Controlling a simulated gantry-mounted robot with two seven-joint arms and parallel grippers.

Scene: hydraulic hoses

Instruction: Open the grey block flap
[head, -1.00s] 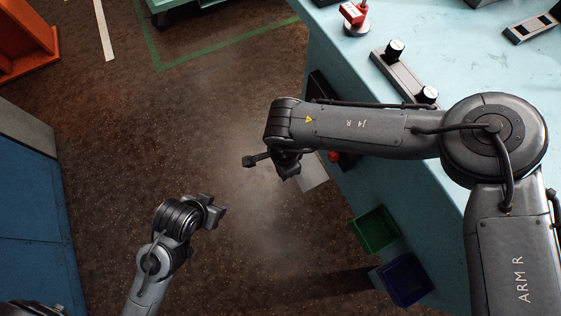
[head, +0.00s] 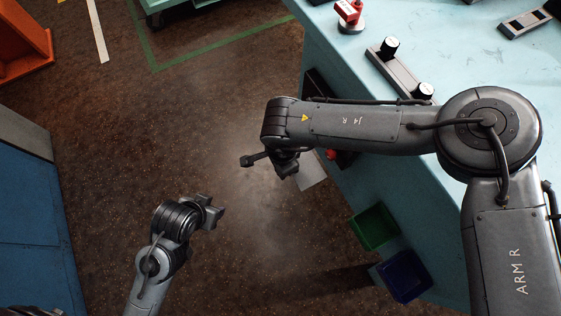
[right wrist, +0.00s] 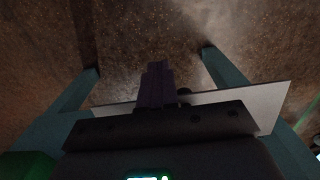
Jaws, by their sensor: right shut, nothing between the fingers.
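The grey block flap is not clearly identifiable. A light grey plate (head: 311,174) projects from the side of the blue bench in the head view, partly hidden by my right arm. A pale plate (right wrist: 275,97) also shows in the right wrist view, behind my gripper body. A dark fitting (head: 345,158) with a red knob is on the bench side by the plate. My right gripper (head: 288,168) is beside the plate's left end; its fingers (right wrist: 155,84) are shut and empty. I cannot tell whether they touch the plate. My left gripper (head: 212,212) hangs over the floor, its jaws unclear.
A green bin (head: 374,227) and a blue bin (head: 404,276) are at the bench side, below the plate. The blue bench top (head: 470,70) carries a black-knobbed bar (head: 398,72) and a red device (head: 350,14). A blue cabinet (head: 30,225) stands left. The floor between is clear.

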